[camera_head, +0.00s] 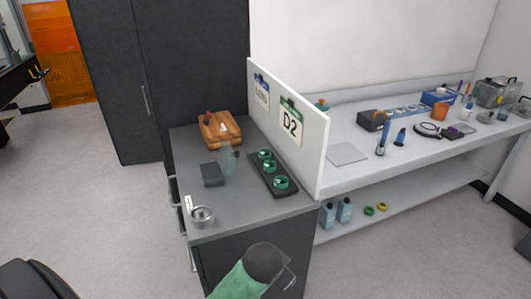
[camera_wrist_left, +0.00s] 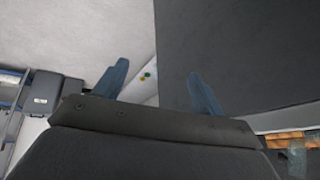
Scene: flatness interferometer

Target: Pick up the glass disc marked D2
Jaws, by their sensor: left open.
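Three green-ringed round pieces sit in a row in a black tray (camera_head: 258,176) on the grey counter, at the foot of a white partition. They are the far one (camera_head: 265,154), the middle one (camera_head: 270,167) and the near one (camera_head: 281,183). I cannot read a marking on any of them. My right gripper is not in view.
The white partition (camera_head: 314,150) walls off the right side. A white bench (camera_head: 440,155) with several tools stands beyond it.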

